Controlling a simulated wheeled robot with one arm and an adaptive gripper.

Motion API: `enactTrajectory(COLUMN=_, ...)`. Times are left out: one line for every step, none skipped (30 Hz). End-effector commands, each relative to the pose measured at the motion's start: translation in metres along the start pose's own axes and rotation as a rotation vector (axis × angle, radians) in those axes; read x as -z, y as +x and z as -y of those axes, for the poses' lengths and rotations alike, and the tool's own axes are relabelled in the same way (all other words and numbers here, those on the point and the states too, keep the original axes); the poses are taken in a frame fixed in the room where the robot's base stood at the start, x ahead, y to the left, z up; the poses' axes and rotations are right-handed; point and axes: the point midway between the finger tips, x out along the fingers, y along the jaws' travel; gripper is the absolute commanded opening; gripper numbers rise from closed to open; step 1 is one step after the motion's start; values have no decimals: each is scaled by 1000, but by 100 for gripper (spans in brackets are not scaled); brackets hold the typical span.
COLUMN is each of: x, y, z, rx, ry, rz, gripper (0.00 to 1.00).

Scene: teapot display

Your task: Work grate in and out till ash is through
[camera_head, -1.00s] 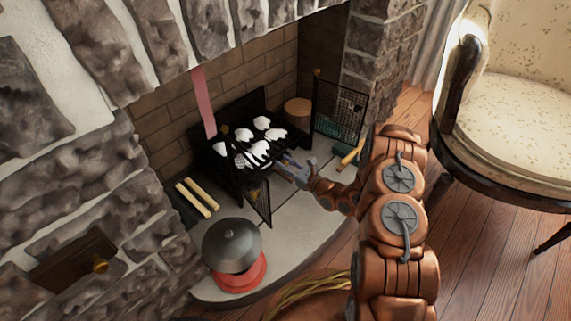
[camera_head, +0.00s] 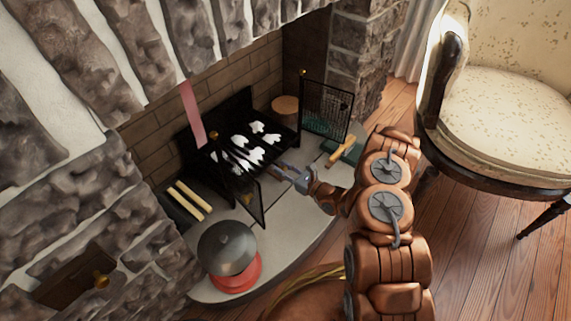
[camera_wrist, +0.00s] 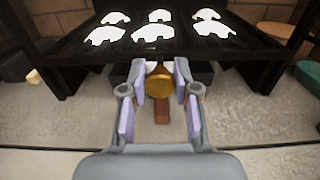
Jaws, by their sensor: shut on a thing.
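The black grate (camera_head: 283,134) stands in the fireplace with several white ash clumps (camera_head: 256,127) on its dark bars. In the wrist view the ash clumps (camera_wrist: 153,33) lie in two rows on the grate's black top (camera_wrist: 75,47). A brass knob (camera_wrist: 159,84) is at the middle of its front, below the ash. My gripper (camera_head: 288,171) is in front of the grate. In the wrist view my gripper (camera_wrist: 159,85) is shut on the knob, with a finger on each side. Whether ash lies beneath the grate is hidden.
Open mesh screens (camera_head: 326,108) and (camera_head: 253,202) flank the grate. Yellow sticks (camera_head: 190,198) lie left on the pale hearth (camera_head: 291,228). A grey domed pot (camera_head: 227,247) sits on a red base (camera_head: 236,281). A cushioned chair (camera_head: 500,100) stands right.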

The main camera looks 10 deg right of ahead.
Motion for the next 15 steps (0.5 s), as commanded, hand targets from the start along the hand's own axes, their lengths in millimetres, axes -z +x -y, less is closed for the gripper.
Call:
enactTrajectory(x=0, y=-2, z=-1, rx=1, ry=3, rz=-1, gripper=0)
enactTrajectory(x=1, y=-2, z=-1, rx=0, ry=3, rz=-1, gripper=0)
enactTrajectory(x=1, y=-2, z=-1, rx=0, ry=4, rz=-1, gripper=0)
enactTrajectory(x=1, y=-3, z=-1, rx=0, ry=4, rz=-2, gripper=0)
enactTrajectory(x=1, y=-3, z=-1, rx=0, ry=4, rz=-2, gripper=0)
enactTrajectory(x=1, y=-3, z=-1, rx=0, ry=5, rz=-2, gripper=0)
enactTrajectory(x=1, y=-3, z=-1, rx=0, ry=5, rz=-2, gripper=0)
enactTrajectory(x=2, y=-3, z=-1, rx=0, ry=5, rz=-2, gripper=0)
enactTrajectory(x=2, y=-3, z=-1, rx=0, ry=5, rz=-3, gripper=0)
enactTrajectory(x=2, y=-3, z=-1, rx=0, ry=6, rz=-3, gripper=32)
enactTrajectory(x=2, y=-3, z=-1, rx=0, ry=5, rz=-3, gripper=35)
enactTrajectory(x=2, y=-3, z=-1, rx=0, ry=5, rz=-3, gripper=39)
enactTrajectory(x=2, y=-3, z=-1, rx=0, ry=5, rz=-2, gripper=42)
enactTrajectory(x=2, y=-3, z=-1, rx=0, ry=5, rz=-2, gripper=45)
enactTrajectory(x=2, y=-3, z=-1, rx=0, ry=5, rz=-2, gripper=49)
